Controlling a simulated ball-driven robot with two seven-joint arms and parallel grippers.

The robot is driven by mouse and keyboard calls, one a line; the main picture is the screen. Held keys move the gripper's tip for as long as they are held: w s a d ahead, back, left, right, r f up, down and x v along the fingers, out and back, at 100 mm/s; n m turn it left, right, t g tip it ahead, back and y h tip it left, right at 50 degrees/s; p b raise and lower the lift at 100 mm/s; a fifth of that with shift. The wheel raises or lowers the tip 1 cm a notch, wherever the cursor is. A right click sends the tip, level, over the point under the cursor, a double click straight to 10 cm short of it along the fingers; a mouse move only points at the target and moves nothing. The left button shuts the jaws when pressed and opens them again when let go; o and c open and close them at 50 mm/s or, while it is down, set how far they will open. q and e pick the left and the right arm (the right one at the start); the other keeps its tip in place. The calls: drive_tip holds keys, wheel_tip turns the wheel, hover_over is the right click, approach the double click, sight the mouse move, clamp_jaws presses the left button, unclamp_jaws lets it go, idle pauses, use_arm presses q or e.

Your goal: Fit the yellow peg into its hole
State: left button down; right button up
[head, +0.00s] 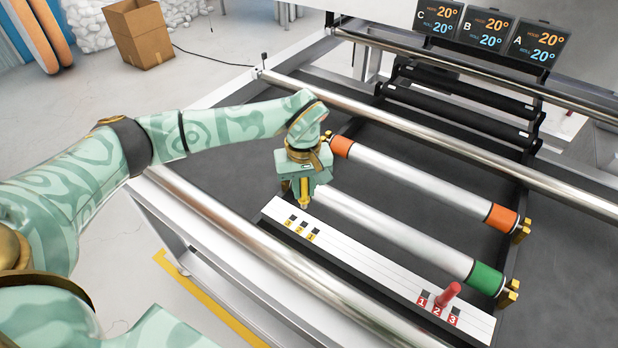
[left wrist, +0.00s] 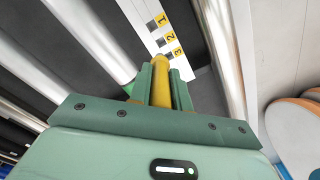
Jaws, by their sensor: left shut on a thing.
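My left gripper (head: 304,198) is shut on the yellow peg (head: 304,190) above the far-left end of the white board (head: 370,262). The peg also shows in the left wrist view (left wrist: 160,72), upright between the green fingers (left wrist: 161,85). The peg's lower tip appears just above and beside the row of dark square holes with yellow number labels (head: 300,230); the tip looks apart from the board. In the left wrist view the labels (left wrist: 169,42) read 1, 2, 3, with 3 nearest the gripper. My right gripper is not in view.
A red peg (head: 449,295) stands in the red-numbered end of the board, tilted slightly. Rollers with orange (head: 502,218) and green (head: 486,278) ends lie beside the board. A long metal rail (head: 290,268) runs along the near side. Three display screens (head: 487,30) stand at the back.

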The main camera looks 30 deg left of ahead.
sight(303, 199)
use_arm(q)
drive_tip(key=shift+s+r, duration=0.15)
drive_tip(key=shift+s, duration=0.1)
drive_tip(key=shift+w+p, duration=0.15)
drive_tip(key=shift+p, duration=0.2)
wheel_tip(303, 199, down, 4)
drive_tip(key=shift+f+b, duration=0.25)
drive_tip(key=shift+b, duration=0.9)
drive_tip(key=shift+f+b, duration=0.3)
drive_tip(key=shift+f, duration=0.4)
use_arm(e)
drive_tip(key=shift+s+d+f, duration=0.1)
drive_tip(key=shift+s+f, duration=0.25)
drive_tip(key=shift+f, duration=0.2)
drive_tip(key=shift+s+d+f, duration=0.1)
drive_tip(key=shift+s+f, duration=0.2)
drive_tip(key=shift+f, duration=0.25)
use_arm(q)
drive_tip(key=shift+p, duration=0.6)
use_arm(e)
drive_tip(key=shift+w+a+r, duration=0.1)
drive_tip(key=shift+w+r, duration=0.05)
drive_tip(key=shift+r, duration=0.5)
use_arm(q)
drive_tip(key=shift+f+b, duration=0.9)
drive_tip(key=shift+f, duration=1.05)
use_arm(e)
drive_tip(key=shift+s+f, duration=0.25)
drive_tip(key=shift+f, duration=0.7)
